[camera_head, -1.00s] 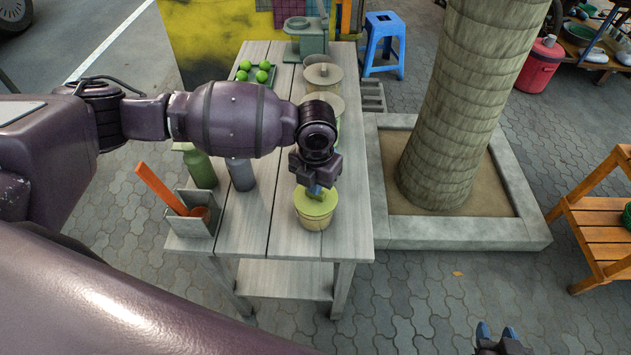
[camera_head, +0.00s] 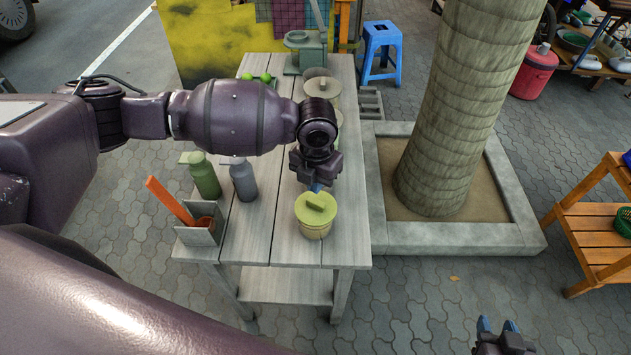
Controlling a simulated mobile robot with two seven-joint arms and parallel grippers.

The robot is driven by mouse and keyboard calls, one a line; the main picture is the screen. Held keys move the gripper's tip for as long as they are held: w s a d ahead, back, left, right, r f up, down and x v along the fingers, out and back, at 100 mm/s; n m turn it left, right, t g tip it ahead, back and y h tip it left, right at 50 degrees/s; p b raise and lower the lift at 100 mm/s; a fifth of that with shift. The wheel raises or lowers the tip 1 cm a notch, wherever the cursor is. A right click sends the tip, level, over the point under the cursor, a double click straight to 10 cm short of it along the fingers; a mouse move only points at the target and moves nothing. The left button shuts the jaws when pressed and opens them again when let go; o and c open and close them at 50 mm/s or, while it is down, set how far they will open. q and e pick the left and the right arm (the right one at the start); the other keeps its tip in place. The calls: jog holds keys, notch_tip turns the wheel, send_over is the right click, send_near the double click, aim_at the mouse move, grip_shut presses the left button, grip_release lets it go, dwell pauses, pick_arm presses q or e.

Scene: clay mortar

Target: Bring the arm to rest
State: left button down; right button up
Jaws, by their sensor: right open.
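My left arm reaches in from the left across the table. Its gripper (camera_head: 316,187) points down just behind the green-lidded pot (camera_head: 313,229), near the lid's handle (camera_head: 315,202). A blue fingertip shows beneath the dark wrist. The wrist hides the rest of the jaws, and I see nothing held in them. I cannot tell whether they are open. My right gripper (camera_head: 497,326) is at the bottom edge, over the paving. Its two blue fingertips stand apart, open and empty.
The wooden table (camera_head: 275,240) also bears a green bottle (camera_head: 205,179), a grey bottle (camera_head: 243,181) and a holder (camera_head: 198,235) with orange utensils. A tree trunk (camera_head: 445,130) in a stone planter (camera_head: 460,238) stands right of the table.

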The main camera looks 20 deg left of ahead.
pick_arm(q)
jog(key=shift+r+p, duration=0.9)
jog(key=shift+r, duration=0.2)
